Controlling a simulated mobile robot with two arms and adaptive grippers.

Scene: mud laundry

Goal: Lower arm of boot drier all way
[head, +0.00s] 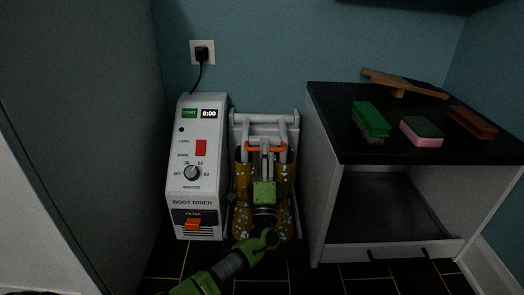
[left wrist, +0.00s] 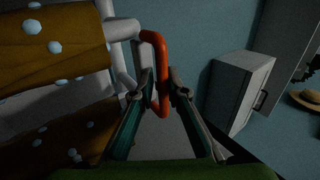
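The boot drier has a white control box (head: 197,150) with a dial and a display reading 0:00. Beside it are the drier's white tube arm (head: 284,133) and its orange handle (head: 250,148), at the boot tops. A pair of yellow-brown boots with pale dots (head: 243,215) stands below, partly hidden by my arm. My left gripper (head: 265,150) reaches up to the handle's middle. In the left wrist view the orange handle (left wrist: 164,60) runs between the two fingertips, which look closed against it. My right gripper is not in view.
A dark-topped cabinet (head: 350,150) stands close on the right, holding a green brush (head: 371,118), a pink-and-green sponge (head: 421,131) and a brown brush (head: 472,122). A tall grey panel (head: 80,130) stands at the left. The dark tiled floor (head: 330,280) in front is clear.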

